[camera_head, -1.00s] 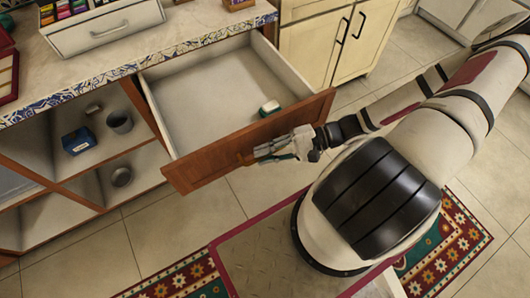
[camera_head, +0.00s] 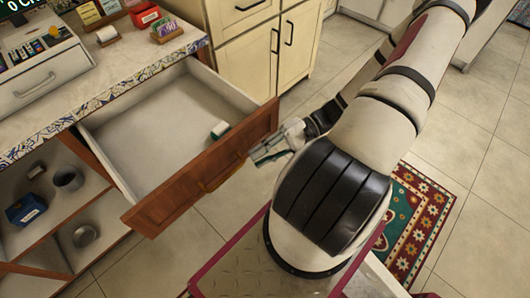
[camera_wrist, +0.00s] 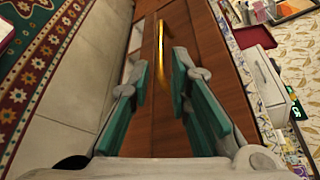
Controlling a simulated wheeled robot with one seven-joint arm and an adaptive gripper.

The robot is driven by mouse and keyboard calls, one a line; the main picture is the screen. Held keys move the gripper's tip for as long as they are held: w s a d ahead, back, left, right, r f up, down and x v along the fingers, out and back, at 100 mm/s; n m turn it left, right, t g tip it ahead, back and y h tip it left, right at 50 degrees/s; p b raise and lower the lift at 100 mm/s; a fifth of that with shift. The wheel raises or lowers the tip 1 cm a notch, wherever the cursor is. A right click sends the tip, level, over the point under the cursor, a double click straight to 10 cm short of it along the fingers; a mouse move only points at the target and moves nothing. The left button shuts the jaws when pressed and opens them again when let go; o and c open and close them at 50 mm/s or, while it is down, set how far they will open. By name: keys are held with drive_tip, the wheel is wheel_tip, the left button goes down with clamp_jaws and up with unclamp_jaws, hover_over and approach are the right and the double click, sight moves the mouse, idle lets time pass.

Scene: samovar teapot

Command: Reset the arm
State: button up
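The open drawer has a brown wooden front (camera_head: 165,207) and a pale inside. A small white and green object (camera_head: 220,130) lies in it near the front. A gold handle (camera_head: 225,175) is on the drawer front; it also shows in the wrist view (camera_wrist: 160,60), beyond my fingertips. My gripper (camera_head: 255,156) is just outside the drawer front, to the right of the handle. In the wrist view, its two green-padded fingers (camera_wrist: 160,65) are spread apart with nothing held between them. Whether a fingertip touches the front cannot be told.
The counter (camera_head: 110,80) above the drawer holds a cash register (camera_head: 38,75) and small boxes. Open shelves below hold a blue box (camera_head: 26,209) and a grey cup (camera_head: 68,178). Cream cabinets (camera_head: 265,55) stand behind. Tiled floor and a patterned rug (camera_head: 415,225) lie at right.

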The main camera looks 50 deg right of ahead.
drive_tip(key=shift+s+d+r, duration=0.1)
drive_tip(key=shift+s+d, duration=0.05)
drive_tip(key=shift+d, duration=0.35)
wheel_tip(320, 180, up, 21)
drive_tip(key=a+n+g+h+p, duration=0.2)
drive_tip(key=n+g+h+p, duration=0.2)
drive_tip(key=n+g+h, duration=0.45)
drive_tip(key=s+a+r+n+t+h+p, duration=0.1)
drive_tip(key=s+a+r+t+h+p, duration=0.1)
drive_tip(key=r, duration=0.7)
drive_tip(key=s+a+r+t+h+p, duration=0.2)
drive_tip(key=s+a+r+t+h, duration=0.2)
drive_tip(key=r, duration=0.6)
drive_tip(key=a+t, duration=0.2)
drive_tip(key=a, duration=0.1)
drive_tip(key=shift+s+r+n, duration=0.2)
drive_tip(key=shift+r+n, duration=0.1)
drive_tip(key=shift+n, duration=0.05)
